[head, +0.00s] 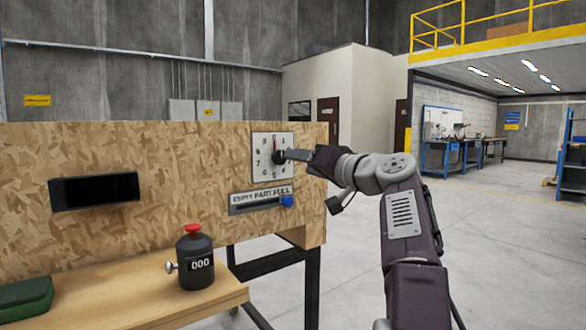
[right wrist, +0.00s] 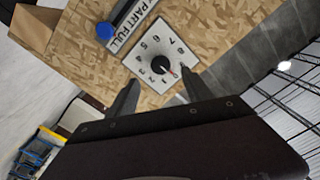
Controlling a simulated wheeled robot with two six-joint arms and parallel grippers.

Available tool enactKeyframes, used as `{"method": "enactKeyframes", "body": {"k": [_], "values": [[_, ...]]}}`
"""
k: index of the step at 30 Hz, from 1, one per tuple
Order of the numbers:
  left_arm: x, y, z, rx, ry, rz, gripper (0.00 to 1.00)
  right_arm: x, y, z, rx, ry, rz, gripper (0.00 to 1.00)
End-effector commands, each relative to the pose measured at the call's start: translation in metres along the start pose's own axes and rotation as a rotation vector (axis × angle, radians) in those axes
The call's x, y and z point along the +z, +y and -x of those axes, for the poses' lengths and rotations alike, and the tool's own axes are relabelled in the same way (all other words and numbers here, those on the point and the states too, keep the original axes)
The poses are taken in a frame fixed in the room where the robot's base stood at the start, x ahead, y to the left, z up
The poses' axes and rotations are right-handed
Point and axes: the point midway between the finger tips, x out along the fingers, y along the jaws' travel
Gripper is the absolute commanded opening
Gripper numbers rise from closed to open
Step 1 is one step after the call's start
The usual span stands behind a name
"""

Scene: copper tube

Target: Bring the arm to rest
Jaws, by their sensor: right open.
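My right arm (head: 406,215) reaches in from the right in the head view. Its gripper (head: 292,154) is at a white dial plate (head: 262,168) with a black knob on an upright chipboard panel. In the right wrist view the two fingers are apart, with the black knob (right wrist: 160,64) between and beyond them. I see nothing held. Whether a finger touches the knob I cannot tell. My left gripper is not in view.
A slider plate (head: 255,203) with a blue knob (head: 287,201) sits below the dial. A black canister (head: 195,266) with a red top stands on the wooden bench (head: 130,290), near a green case (head: 25,298). The chipboard panel (head: 180,200) has a dark slot. Open floor lies right.

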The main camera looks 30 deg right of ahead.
Motion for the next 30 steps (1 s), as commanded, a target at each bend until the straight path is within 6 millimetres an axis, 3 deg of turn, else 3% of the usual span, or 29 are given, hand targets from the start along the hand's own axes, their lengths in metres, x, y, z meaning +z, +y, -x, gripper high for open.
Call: {"method": "enactKeyframes", "body": {"k": [17,20,23,27,29,30], "values": [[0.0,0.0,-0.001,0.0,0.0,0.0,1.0,0.001,0.0,0.005,0.001,-0.002,-0.001,0.59],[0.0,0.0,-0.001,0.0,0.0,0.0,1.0,0.019,0.011,-0.005,0.027,-0.041,-0.03,0.59],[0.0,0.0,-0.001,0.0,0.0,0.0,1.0,0.077,0.038,-0.028,0.108,-0.158,-0.1,0.59],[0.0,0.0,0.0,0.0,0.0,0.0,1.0,0.203,0.075,-0.045,0.258,-0.399,-0.157,0.59],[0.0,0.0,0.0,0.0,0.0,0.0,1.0,0.259,0.085,-0.041,0.316,-0.508,-0.154,0.59],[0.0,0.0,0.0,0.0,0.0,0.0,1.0,0.296,0.091,-0.035,0.352,-0.581,-0.144,0.59]]}}
